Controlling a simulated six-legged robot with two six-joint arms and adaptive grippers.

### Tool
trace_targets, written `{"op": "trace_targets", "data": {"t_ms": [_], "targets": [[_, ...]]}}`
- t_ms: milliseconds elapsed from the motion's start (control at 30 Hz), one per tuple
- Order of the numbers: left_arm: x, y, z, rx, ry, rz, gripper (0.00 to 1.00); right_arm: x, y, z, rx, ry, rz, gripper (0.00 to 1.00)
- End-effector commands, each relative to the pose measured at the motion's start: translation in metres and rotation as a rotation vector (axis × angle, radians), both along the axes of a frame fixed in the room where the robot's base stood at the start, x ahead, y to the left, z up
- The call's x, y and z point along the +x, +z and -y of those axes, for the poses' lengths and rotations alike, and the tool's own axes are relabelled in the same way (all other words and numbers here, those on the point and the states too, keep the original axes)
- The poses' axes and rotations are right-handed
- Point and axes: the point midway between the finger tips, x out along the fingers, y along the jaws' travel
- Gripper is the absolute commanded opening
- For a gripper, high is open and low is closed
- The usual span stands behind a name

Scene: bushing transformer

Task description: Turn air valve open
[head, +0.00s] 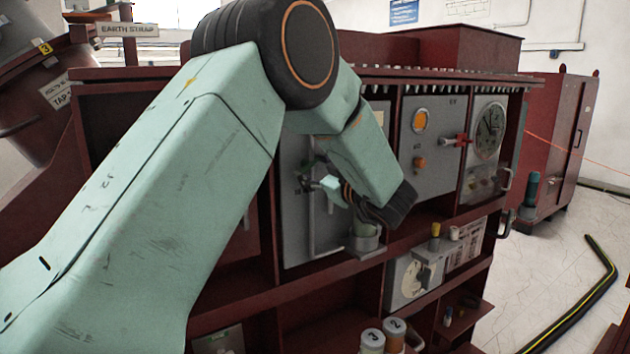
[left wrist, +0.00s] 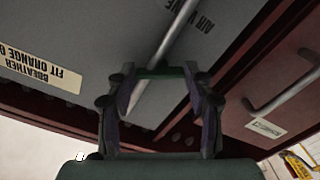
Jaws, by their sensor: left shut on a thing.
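The grey air valve panel (head: 293,225) is in the middle of the red transformer in the head view, partly hidden by my arm. A pale vertical pipe (head: 312,222) runs down it. My left gripper (head: 322,180) is in front of this panel, at a small green handle (head: 307,164). In the left wrist view my gripper (left wrist: 163,82) has its fingers around the green bar (left wrist: 160,72), with the pipe (left wrist: 172,45) crossing behind. The upside-down "AIR VALVE" lettering (left wrist: 200,14) is near it. The handle's exact angle is hard to tell. My right gripper is not in view.
A panel with a red handle (head: 458,140) and a round gauge (head: 490,130) is to the right. A grey cup-like part (head: 365,240) is below the gripper. Numbered cylinders (head: 372,341) stand lower down. A black-yellow cable (head: 590,300) lies on the open floor at right.

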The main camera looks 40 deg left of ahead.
Motion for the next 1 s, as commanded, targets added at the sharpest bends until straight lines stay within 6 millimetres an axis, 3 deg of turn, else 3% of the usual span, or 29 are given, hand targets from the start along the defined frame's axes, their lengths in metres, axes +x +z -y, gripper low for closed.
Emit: {"op": "trace_targets", "data": {"t_ms": [33,1000], "targets": [[0.0,-0.003,0.0,-0.009,0.0,0.048,0.21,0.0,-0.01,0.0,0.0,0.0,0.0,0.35],[-0.001,-0.004,0.0,-0.248,0.005,0.864,0.21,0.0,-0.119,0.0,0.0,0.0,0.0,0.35]]}}
